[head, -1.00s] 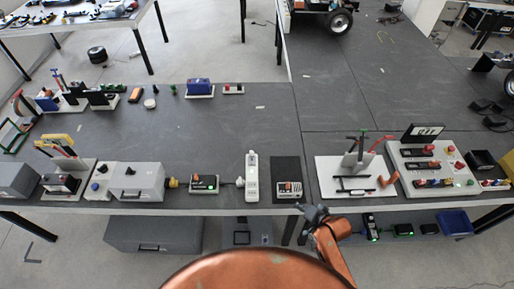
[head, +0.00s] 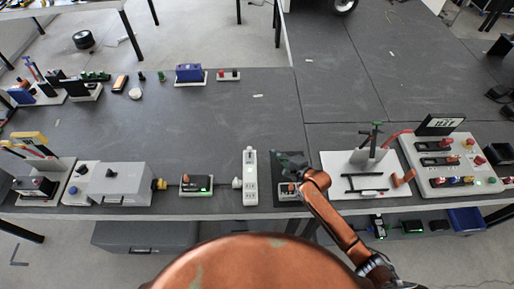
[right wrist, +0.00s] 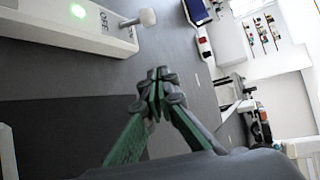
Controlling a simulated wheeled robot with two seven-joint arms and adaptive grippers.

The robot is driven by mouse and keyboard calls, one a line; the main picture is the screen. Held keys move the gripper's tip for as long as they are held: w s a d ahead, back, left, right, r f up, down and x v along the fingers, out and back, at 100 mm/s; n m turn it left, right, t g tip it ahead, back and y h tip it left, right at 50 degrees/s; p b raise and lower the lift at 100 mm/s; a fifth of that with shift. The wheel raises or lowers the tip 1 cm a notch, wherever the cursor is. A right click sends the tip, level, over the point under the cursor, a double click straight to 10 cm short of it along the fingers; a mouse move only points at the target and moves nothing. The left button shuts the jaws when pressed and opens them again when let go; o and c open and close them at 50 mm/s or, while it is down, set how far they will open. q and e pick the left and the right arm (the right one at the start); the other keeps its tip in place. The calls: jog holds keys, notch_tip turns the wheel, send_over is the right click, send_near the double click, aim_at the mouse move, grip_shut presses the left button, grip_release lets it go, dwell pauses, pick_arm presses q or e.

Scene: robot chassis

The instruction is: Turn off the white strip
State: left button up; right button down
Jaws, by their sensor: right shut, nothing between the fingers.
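The white strip (head: 250,178) stands on the near part of the grey table, its long side running away from me. In the right wrist view the strip (right wrist: 65,30) shows at upper left, with a lit green light, "OFF" lettering and a pale knob-like switch (right wrist: 147,17) at its end. My right gripper (head: 282,157) is just right of the strip's far half, above the dark mat. In the right wrist view its fingers (right wrist: 157,82) are shut and empty, apart from the strip and switch. My left gripper is out of view.
A small device (head: 288,189) lies on the dark mat, partly hidden by my right arm. A box with a green light (head: 196,185) stands left of the strip. A white board (head: 355,178) with a stand is on the right.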

aim_at(249, 149)
jog(key=b+x, duration=0.1)
jog(key=x, duration=0.9)
jog(key=shift+s+a+r+p, duration=0.35)
jog(key=shift+s+a, duration=0.15)
jog(key=shift+s, duration=0.1)
jog(key=shift+s+a+r+p, duration=0.3)
jog(key=shift+s+a, duration=0.15)
jog(key=shift+s, duration=0.2)
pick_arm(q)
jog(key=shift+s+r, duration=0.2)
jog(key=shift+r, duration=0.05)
pick_arm(e)
jog(key=shift+s+a, duration=0.25)
jog(key=shift+a, duration=0.05)
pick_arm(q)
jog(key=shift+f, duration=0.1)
